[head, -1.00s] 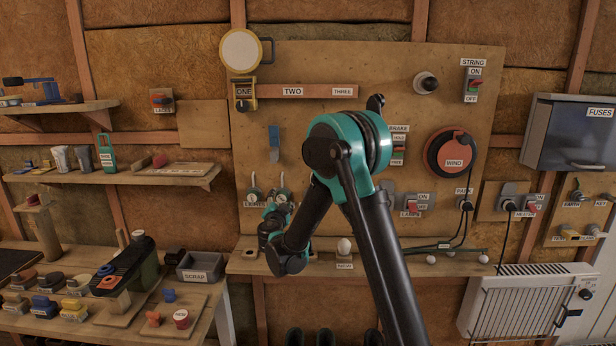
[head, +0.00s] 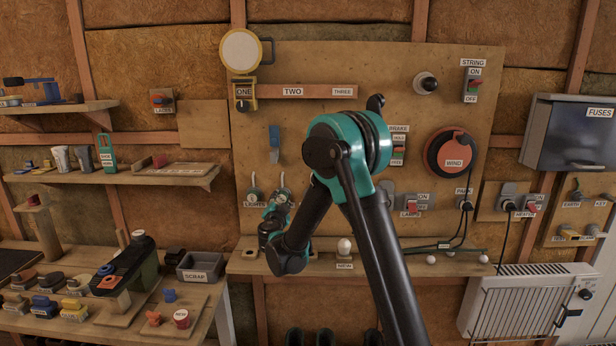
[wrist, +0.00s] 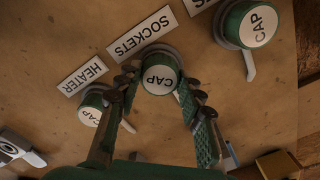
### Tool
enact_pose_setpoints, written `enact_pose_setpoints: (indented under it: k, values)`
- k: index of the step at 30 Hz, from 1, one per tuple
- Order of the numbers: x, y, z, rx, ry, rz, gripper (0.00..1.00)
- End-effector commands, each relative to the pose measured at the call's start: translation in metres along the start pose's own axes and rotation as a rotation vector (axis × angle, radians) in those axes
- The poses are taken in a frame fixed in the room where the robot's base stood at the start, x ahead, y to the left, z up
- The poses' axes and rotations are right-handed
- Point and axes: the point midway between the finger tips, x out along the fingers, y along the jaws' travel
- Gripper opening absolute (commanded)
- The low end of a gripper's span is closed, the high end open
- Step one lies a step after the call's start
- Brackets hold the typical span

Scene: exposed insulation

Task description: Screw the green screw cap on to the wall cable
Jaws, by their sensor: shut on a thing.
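In the wrist view, a green screw cap with a white top marked CAP (wrist: 160,80) sits between the fingertips of my gripper (wrist: 157,86), just beside the SOCKETS label. My gripper is shut on this cap, close against the wooden wall board (wrist: 205,95). A grey rim shows around the cap; the wall cable end behind it is hidden. A second green cap (wrist: 92,108) is by the HEATER label, and a third (wrist: 250,26) is at the upper right. In the head view, my gripper (head: 278,212) is at the board near the LIGHTS label, partly blocked by my arm.
A narrow shelf (head: 240,266) runs below the board, bearing a white bulb (head: 345,247). The WIND dial (head: 452,154) and switches are right of my arm. A cluttered bench (head: 130,335) stands at left. A heater (head: 520,305) is at lower right.

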Motion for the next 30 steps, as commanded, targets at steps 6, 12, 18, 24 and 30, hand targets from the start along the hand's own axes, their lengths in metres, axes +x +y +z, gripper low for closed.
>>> enact_pose_setpoints:
  k: [6,12,18,24,30]
  values:
    - [0.0034,-0.0004,-0.0007,-0.002,0.002,0.000,0.00]
    - [0.0038,-0.0006,-0.0008,0.061,0.002,0.000,0.00]
    - [0.0039,-0.0007,-0.0008,0.272,0.002,0.000,0.00]
    - [0.0039,-0.0008,-0.0007,0.341,0.002,0.000,0.00]
    - [0.0035,-0.0008,-0.0005,0.340,0.002,0.000,0.47]
